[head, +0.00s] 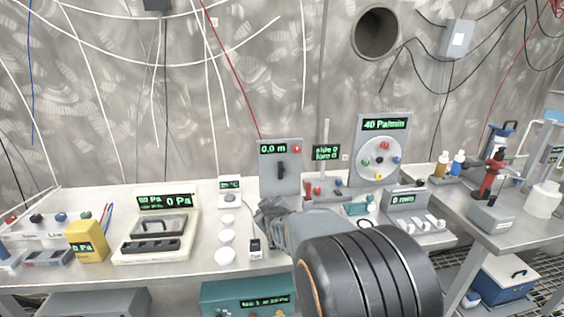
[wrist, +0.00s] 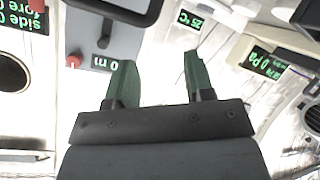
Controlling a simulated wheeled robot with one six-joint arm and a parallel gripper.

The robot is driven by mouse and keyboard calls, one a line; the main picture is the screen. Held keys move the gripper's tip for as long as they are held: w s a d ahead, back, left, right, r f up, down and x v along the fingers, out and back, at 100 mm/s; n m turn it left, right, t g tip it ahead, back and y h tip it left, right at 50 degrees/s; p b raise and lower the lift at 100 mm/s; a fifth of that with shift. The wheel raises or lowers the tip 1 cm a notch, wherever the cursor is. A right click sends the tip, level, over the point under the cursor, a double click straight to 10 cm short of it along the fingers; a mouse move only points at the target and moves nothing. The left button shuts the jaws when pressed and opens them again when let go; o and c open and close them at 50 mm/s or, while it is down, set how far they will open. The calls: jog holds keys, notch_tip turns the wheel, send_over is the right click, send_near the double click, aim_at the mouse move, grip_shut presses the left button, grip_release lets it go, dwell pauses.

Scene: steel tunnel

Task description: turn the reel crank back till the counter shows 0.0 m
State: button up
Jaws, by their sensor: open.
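The reel unit (head: 267,181) is a grey upright panel at the middle of the bench in the head view. Its green counter (head: 273,148) reads 0.0 m. The black crank (head: 281,170) sits below the counter and points roughly upright. In the wrist view the panel (wrist: 88,38) is upside down at the upper left, with part of the counter (wrist: 107,62) and a dark handle-like part (wrist: 125,8) showing. My gripper (wrist: 157,58) is open, with green fingers apart and nothing between them. In the head view my gripper (head: 268,210) is in front of and below the panel, apart from the crank.
A round dial panel (head: 380,140) reading 40 Pa/min stands to the right. A small thermometer box (head: 230,190) and white round pieces (head: 226,236) are left of my gripper. A green box (head: 248,297) is below the bench edge. Bench room around my gripper is tight.

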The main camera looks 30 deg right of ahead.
aim_at(284, 170)
jog(key=w+d+r+n+t+h, duration=0.1)
jog(key=w+d+r+t+h, duration=0.15)
jog(key=d, duration=0.55)
jog(key=shift+n+t+h, duration=0.25)
jog(key=shift+n+t, duration=0.05)
jog(key=shift+t, duration=0.25)
jog(key=x, duration=0.4)
jog(key=p+x, duration=0.1)
jog(key=x, duration=0.4)
jog(key=p+x, duration=0.1)
jog(key=x, duration=0.3)
jog(key=shift+d+r, duration=0.35)
jog(key=shift+r, duration=0.05)
grip_shut()
jog(key=b, duration=0.1)
jog(key=m+b, duration=0.1)
jog(key=b, duration=0.1)
jog(key=shift+s+d+f, duration=0.15)
jog(key=shift+d+f, duration=0.2)
jog(key=shift+f, duration=0.05)
jog(key=m+b, duration=0.1)
jog(key=d+m, duration=0.1)
jog(key=shift+s+r+m+b, duration=0.2)
jog(key=shift+s+m+b, duration=0.1)
jog(key=shift+b, duration=0.1)
